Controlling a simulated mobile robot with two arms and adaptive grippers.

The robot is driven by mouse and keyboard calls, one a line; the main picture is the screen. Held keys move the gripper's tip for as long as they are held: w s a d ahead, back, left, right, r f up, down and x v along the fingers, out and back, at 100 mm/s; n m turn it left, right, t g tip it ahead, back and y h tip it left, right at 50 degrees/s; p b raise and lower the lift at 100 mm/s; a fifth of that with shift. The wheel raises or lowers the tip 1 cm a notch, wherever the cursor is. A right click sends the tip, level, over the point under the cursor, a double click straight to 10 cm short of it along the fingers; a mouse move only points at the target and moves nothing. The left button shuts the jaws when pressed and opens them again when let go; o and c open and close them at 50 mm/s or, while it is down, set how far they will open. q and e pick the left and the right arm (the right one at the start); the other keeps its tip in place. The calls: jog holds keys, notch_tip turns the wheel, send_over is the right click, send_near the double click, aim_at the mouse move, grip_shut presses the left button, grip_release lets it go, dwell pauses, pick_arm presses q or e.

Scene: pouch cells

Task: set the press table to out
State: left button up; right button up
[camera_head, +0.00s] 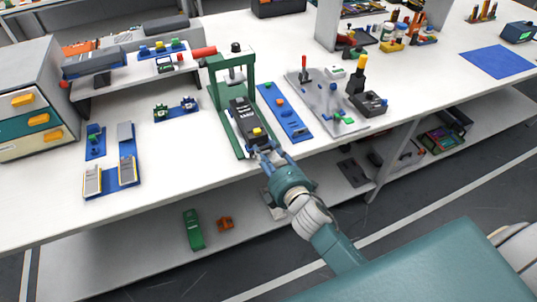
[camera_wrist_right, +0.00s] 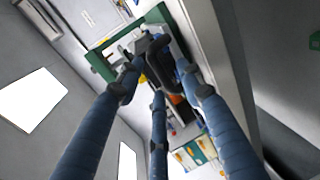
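The press (camera_head: 217,92) is a green frame with a red-handled lever, standing on the white bench. Its press table (camera_head: 242,112) is a black block with a yellow knob (camera_head: 257,131) near its front end, between the green base rails. My right gripper (camera_head: 268,153) is at the front end of the press table. Its blue fingers are spread, with gaps between them. In the right wrist view the fingers (camera_wrist_right: 160,70) reach towards the dark table and green frame (camera_wrist_right: 103,62); whether they touch the table I cannot tell. My left gripper is not in view.
A blue board (camera_head: 285,112) lies close to the right of the press, then a grey plate (camera_head: 318,95) with small parts. Blue trays (camera_head: 128,175) lie to the left. The bench's front edge runs just below my right gripper.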

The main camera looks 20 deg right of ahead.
jog(key=v, duration=1.2)
jog(key=s+f+m+g, duration=0.3)
jog(key=s+f, duration=0.1)
jog(key=f, duration=0.7)
jog(key=s+f+m+g, duration=0.2)
jog(key=s+f, duration=0.2)
jog(key=f, duration=0.8)
jog(key=s+f+m+g, duration=0.3)
jog(key=s+f, duration=0.1)
jog(key=f, duration=0.7)
jog(key=s+d+f+m+g, duration=0.1)
jog(key=s+f+m+g, duration=0.1)
jog(key=s+f, duration=0.3)
jog(key=s+d+f+m+g, duration=0.1)
jog(key=s+f, duration=0.5)
jog(key=s, duration=0.6)
jog(key=s+d+f+m+g, duration=0.1)
jog(key=s+f+m+g, duration=0.2)
jog(key=s+f, duration=0.3)
jog(key=s+m, duration=0.1)
jog(key=s, duration=0.2)
jog(key=shift+m+g+h, duration=0.3)
jog(key=shift+m, duration=0.1)
jog(key=shift+s+f, duration=0.1)
jog(key=shift+s, duration=0.05)
